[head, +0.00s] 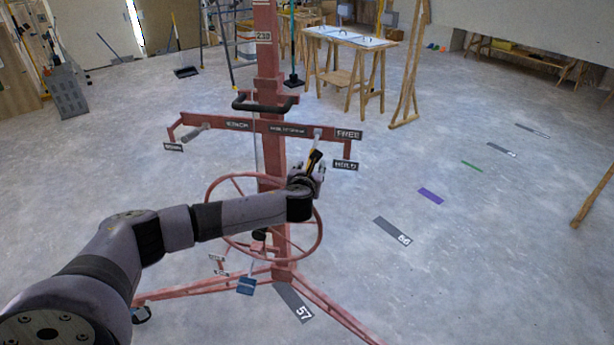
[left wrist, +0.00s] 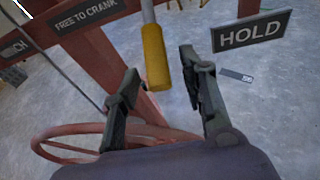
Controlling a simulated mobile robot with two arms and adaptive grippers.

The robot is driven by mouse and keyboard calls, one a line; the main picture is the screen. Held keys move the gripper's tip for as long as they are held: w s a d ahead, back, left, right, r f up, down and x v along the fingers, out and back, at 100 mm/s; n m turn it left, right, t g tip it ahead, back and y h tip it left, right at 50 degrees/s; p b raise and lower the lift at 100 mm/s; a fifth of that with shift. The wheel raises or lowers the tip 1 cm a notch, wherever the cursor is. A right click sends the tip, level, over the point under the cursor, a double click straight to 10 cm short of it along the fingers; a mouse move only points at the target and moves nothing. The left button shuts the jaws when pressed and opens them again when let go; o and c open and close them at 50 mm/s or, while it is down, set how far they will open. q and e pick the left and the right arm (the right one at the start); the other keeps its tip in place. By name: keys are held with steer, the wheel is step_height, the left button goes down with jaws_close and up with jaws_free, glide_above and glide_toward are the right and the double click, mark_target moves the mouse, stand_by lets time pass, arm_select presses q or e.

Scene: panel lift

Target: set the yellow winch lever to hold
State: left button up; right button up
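The yellow winch lever (head: 313,157) hangs down from the right part of the red crossbar, with its grip by my left gripper (head: 315,172). In the left wrist view the yellow grip (left wrist: 155,57) lies between the two spread fingers of the left gripper (left wrist: 161,72), with gaps on both sides. The fingers are open and not closed on it. The HOLD sign also shows in the left wrist view (left wrist: 253,30). My right gripper is not in view.
The red panel lift has a mast (head: 266,60), a large handwheel (head: 215,222) below the crossbar and spread floor legs (head: 330,312). A black handle (head: 265,104) sticks out above the crossbar. A trestle table (head: 350,38) stands behind. Floor at right is mostly clear.

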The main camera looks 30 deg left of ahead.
arm_select(q)
steer(key=v, duration=1.1)
steer(key=shift+s, duration=0.15)
stand_by(0.4)
step_height(320, 180, down, 23)
steer(key=s+n+g+h, duration=0.15)
steer(key=n+g, duration=0.25)
steer(key=n, duration=0.5)
steer(key=s+d+f+n+g+h, duration=0.1)
steer(key=s+f+n+g, duration=0.1)
steer(key=s+f+n, duration=0.45)
steer(key=s+d+f+n+g+h, duration=0.1)
steer(key=s+f, duration=0.2)
steer(key=f, duration=0.7)
steer(key=s+d+f+n+g, duration=0.15)
steer(key=s+f+n, duration=0.25)
steer(key=s+f, duration=0.45)
steer(key=s+d+f+n+g, duration=0.1)
steer(key=s+f+n+g, duration=0.15)
steer(key=s+f, duration=0.65)
steer(key=s+d+f+n+h, duration=0.1)
steer(key=s+d+n, duration=0.1)
steer(key=s, duration=0.9)
steer(key=s+d+f+n+g+h, duration=0.1)
steer(key=s+n, duration=0.4)
steer(key=s, duration=0.6)
steer(key=shift+s+d+f, duration=0.3)
steer(key=shift+d+f, duration=0.15)
steer(key=shift+d, duration=0.65)
